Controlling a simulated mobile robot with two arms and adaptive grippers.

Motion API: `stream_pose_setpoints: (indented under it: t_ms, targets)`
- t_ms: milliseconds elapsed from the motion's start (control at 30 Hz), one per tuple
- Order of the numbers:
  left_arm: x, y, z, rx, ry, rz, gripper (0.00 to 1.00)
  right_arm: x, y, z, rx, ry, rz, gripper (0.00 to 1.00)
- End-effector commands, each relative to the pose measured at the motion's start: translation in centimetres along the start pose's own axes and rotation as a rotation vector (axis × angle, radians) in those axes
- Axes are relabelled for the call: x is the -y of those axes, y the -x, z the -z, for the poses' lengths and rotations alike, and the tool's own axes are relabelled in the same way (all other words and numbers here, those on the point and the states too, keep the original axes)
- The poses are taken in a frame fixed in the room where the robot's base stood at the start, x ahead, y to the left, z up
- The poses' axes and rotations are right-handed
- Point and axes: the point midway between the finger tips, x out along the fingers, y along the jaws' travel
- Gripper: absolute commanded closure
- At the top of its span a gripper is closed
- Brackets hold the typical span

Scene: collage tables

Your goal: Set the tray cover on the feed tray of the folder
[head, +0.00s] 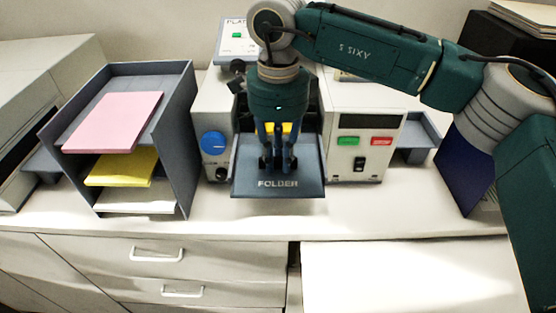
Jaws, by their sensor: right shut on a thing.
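The folder is a pale machine (215,115) at the middle of the counter, with a blue knob on its left and green and red buttons on its right. A slate-blue tray-like plate marked FOLDER (300,184) juts out at its front. My right gripper (278,164) points down over the middle of this plate. Its fingers are closed on a small dark part there, which seems to belong to the tray cover. Cover and feed tray are hard to tell apart, and I cannot tell whether they touch. My left gripper is out of view.
A slate-blue shelf rack (185,150) with pink (115,120), yellow (122,168) and white paper stands at left. A dark blue upright panel (464,172) stands at right, near my right arm. The counter's front strip (240,222) is clear, above drawers with white handles (183,292).

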Motion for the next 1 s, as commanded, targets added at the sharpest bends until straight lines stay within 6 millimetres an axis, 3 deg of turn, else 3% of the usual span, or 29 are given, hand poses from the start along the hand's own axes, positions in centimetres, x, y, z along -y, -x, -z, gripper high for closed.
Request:
stream_pose_setpoints:
  t_ms: [167, 367, 400, 500, 833, 1000]
  targets:
    - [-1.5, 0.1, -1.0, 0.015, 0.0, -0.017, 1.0, 0.3, -0.1, 0.0, 0.0, 0.001, 0.0, 1.0]
    - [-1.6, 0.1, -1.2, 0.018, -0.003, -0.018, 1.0, 0.3, -0.1, 0.0, 0.0, 0.001, 0.001, 1.0]
    - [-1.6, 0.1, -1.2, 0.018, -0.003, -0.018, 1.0, 0.3, -0.1, 0.0, 0.0, 0.001, 0.001, 0.81]
    - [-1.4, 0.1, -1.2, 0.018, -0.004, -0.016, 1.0, 0.3, -0.1, 0.0, 0.0, 0.001, 0.001, 0.61]
    - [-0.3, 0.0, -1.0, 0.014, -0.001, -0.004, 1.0, 0.3, 0.1, 0.0, -0.001, 0.0, 0.001, 0.61]
    - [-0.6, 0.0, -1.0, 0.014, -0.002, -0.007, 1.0, 0.5, 2.1, -0.1, 0.001, -0.001, 0.005, 0.61]
